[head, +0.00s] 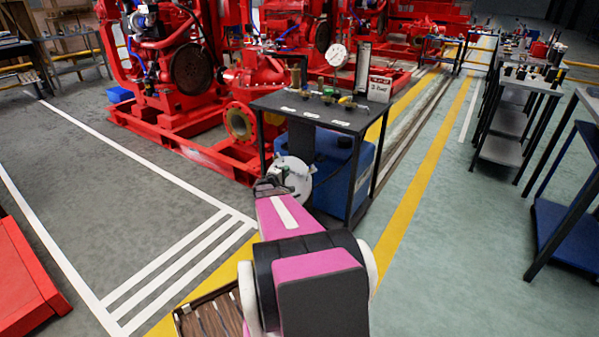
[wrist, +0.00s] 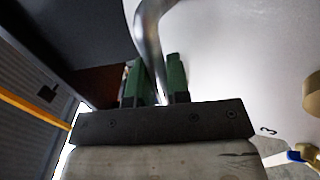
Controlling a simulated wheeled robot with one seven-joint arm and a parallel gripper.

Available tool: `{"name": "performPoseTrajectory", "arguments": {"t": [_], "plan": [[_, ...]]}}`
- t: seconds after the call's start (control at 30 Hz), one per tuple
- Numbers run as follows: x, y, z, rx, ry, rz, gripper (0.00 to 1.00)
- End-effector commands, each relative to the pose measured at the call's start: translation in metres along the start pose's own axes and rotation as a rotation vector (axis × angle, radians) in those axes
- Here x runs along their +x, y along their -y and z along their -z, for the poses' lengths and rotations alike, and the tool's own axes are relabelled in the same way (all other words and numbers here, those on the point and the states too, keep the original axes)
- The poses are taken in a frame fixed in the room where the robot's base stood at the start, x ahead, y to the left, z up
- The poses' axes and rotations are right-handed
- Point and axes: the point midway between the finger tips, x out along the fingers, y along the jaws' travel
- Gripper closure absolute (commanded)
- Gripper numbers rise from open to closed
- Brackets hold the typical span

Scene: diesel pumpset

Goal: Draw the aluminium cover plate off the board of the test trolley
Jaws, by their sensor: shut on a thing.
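The aluminium cover plate (head: 297,172) is a pale, round-edged disc on the near side of the test trolley (head: 330,117), below its dark top. In the wrist view the plate's light grey face (wrist: 240,60) fills the right side. A bent, shiny metal handle (wrist: 149,45) comes down in front of it. My gripper (wrist: 157,88) has green fingers shut on this handle, one on each side. In the head view my gripper (head: 283,188) is at the plate, partly covering it. The board behind the plate is mostly hidden. I cannot tell whether the plate touches it.
The trolley top carries a pressure gauge (head: 337,55), several valves and a small sign (head: 380,88). A blue tank (head: 345,170) stands beneath. Red pumpsets (head: 190,80) are behind and left. Dark benches (head: 520,90) stand at the right.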

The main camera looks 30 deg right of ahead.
Motion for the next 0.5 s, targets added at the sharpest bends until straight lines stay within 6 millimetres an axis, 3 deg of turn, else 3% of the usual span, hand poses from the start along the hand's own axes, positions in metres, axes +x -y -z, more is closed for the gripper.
{"name": "performPoseTrajectory", "arguments": {"t": [0.5], "plan": [[-0.021,-0.003,-0.001,-0.001,0.001,-0.006,1.00]]}}
